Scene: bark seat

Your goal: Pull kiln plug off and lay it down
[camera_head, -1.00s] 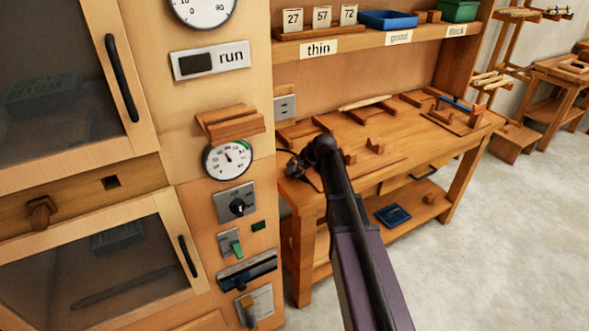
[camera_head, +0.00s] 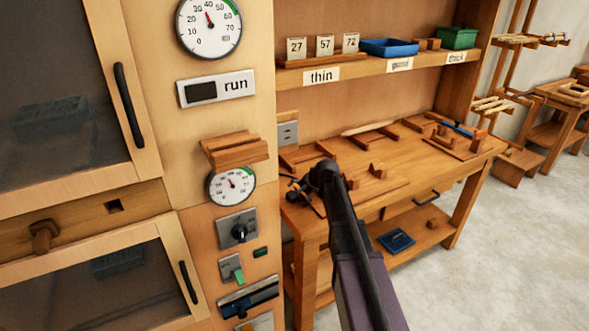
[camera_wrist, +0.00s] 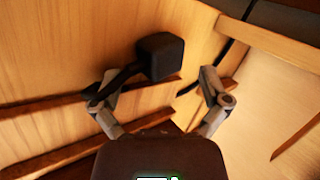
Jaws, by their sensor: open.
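A wooden peg-like plug (camera_head: 44,236) sticks out of the wooden strip between the kiln's two glass doors. My gripper (camera_head: 298,190) is well to the right of the peg, over the left end of the workbench. In the wrist view its two fingers (camera_wrist: 160,92) are spread wide. A black block with a dark stem (camera_wrist: 161,55) shows near the left finger; I cannot tell what it is or whether it touches the finger. No hold on anything is visible.
The kiln front carries dials, a run sign (camera_head: 217,88) and switches (camera_head: 239,232). A grey wall socket (camera_head: 288,131) is above the workbench (camera_head: 400,178), which holds wooden blocks. A shelf (camera_head: 380,57) holds trays. Open floor (camera_head: 500,250) lies to the right.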

